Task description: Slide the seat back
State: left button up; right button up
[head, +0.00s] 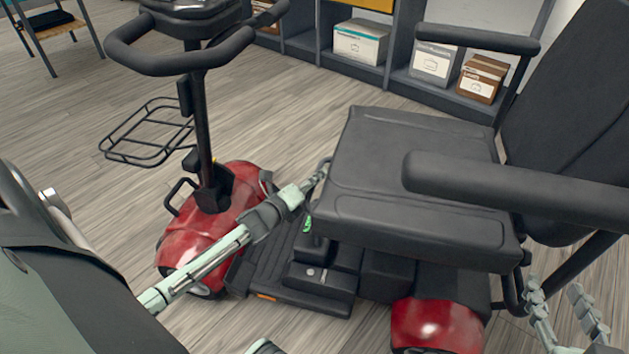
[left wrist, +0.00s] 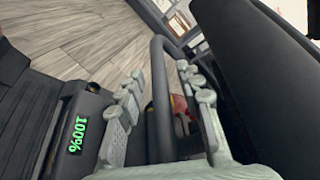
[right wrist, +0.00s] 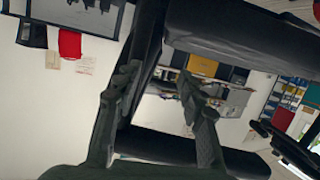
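The scooter's black seat (head: 410,165) is a thick cushion with a tall backrest (head: 580,110) and armrests, above a red body. A dark looped bar (left wrist: 160,95) shows in the left wrist view, beside the seat cushion (left wrist: 265,80); in the head view it is small at the seat's front edge. My left gripper (head: 322,172) is at that edge; its fingers (left wrist: 160,105) stand apart on either side of the bar, with gaps visible. My right gripper (head: 563,300) is open and empty beside the rear of the seat; its fingers are spread in the right wrist view (right wrist: 160,85).
The tiller with its looped handlebar (head: 180,60) rises at the left, above the red front cover (head: 215,225). A green "100%" display (left wrist: 78,135) is close to my left gripper. A shelf with boxes (head: 360,42) stands behind. Open floor (head: 270,110) lies between.

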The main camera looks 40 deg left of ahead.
pick_arm(q)
grip_shut()
dwell(0.3)
jog(key=w+d, duration=0.3)
jog(key=d, duration=0.7)
jog(key=shift+w+d, duration=0.15)
jog(key=shift+w, duration=0.1)
pick_arm(e)
jog(key=shift+w+a+r, duration=0.15)
jog(key=shift+a+r, duration=0.25)
jog(key=shift+r, duration=0.2)
pick_arm(q)
grip_release()
jog(key=shift+r, duration=0.1)
pick_arm(e)
jog(key=shift+d, duration=0.1)
